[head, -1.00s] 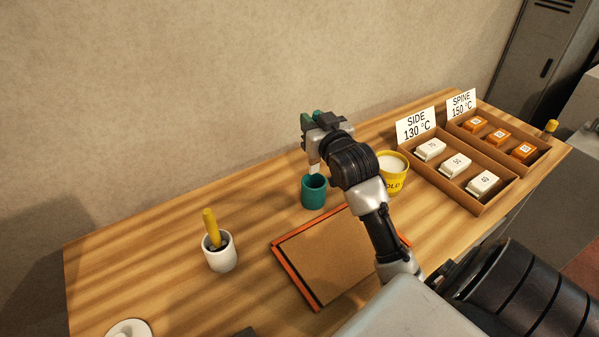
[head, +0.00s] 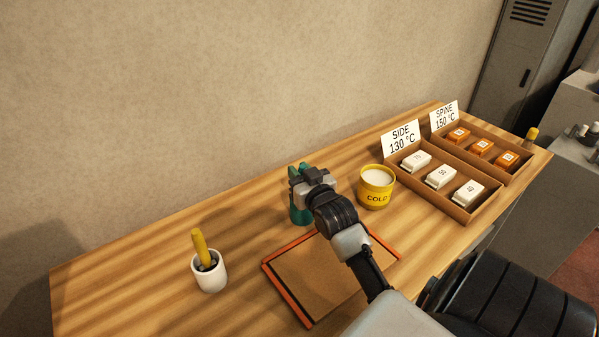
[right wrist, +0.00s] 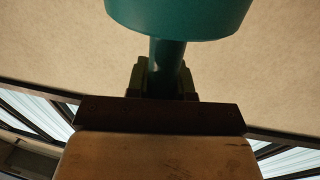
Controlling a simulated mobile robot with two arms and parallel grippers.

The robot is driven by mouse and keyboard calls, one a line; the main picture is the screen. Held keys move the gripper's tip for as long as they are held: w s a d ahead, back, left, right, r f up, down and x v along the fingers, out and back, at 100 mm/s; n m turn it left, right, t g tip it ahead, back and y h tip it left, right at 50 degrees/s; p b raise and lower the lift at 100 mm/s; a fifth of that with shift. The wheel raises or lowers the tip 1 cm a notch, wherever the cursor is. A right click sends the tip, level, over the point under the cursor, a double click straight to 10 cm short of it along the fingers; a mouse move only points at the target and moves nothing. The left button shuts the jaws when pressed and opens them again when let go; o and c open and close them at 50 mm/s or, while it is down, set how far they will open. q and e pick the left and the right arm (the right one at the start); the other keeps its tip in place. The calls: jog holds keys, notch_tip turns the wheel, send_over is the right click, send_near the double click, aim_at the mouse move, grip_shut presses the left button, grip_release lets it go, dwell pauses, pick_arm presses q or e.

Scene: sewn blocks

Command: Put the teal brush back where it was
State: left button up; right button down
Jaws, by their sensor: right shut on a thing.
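My right gripper (head: 302,175) is shut on the teal brush just above the teal cup (head: 299,212), behind the board. In the head view only bits of teal show at the fingers. In the right wrist view the teal handle (right wrist: 167,66) runs between the dark fingers (right wrist: 165,82) to the rim of the teal cup (right wrist: 180,15). The brush's lower end is out of sight and appears to be inside the cup. I cannot tell whether it touches the bottom. My left gripper is not in view.
A white cup (head: 210,277) with a yellow-handled brush (head: 201,248) stands left. A yellow COLD pot (head: 375,196) stands right of my gripper. An orange-edged board (head: 318,278) lies in front. Trays of white (head: 468,214) and orange (head: 497,180) blocks stand at the right.

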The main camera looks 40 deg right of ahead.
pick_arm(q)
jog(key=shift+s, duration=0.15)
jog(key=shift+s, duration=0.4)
pick_arm(e)
jog(key=c, duration=1)
grip_release()
jog(key=shift+f, duration=0.1)
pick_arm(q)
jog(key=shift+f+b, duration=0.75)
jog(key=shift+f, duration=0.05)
pick_arm(e)
jog(key=shift+r+v, duration=0.15)
jog(key=shift+v, duration=2.85)
jog(key=shift+r+v, duration=0.1)
jog(key=shift+v, duration=2.9)
